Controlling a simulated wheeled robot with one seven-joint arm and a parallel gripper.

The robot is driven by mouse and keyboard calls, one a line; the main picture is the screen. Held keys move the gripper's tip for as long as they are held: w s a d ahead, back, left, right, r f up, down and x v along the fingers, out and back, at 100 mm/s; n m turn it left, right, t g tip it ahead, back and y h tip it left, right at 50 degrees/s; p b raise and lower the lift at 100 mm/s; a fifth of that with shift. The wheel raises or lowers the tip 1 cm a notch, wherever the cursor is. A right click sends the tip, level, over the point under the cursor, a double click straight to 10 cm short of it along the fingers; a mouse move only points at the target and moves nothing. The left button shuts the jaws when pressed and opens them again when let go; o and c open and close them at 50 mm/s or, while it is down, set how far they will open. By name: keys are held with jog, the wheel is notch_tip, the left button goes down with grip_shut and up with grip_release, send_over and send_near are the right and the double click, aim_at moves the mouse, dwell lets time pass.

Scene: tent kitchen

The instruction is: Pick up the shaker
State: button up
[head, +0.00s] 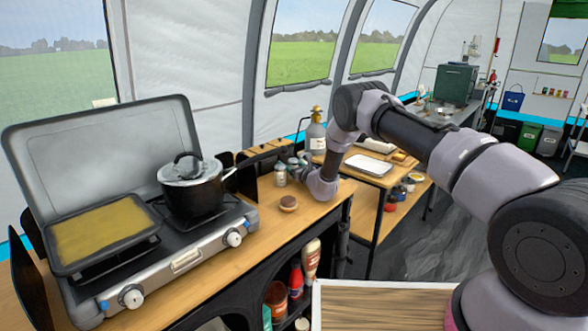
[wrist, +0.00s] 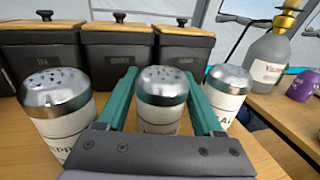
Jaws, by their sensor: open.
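Three shakers with perforated silver lids and pale labelled bodies stand in a row in the wrist view: a left shaker (wrist: 57,103), a middle shaker (wrist: 161,98) and a right shaker (wrist: 228,92). My gripper (wrist: 159,80) is open, with one green finger on each side of the middle shaker. I cannot tell whether the fingers touch it. The middle shaker's lower part is hidden behind the gripper's body. In the head view, a shaker (head: 281,176) shows on the wooden counter, left of my gripper, which partly hides the others.
Dark lidded canisters (wrist: 118,52) stand just behind the shakers. A grey bottle with a gold top (wrist: 272,55) is at the back right.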

grip_shut()
jog(key=shift+r, duration=0.1)
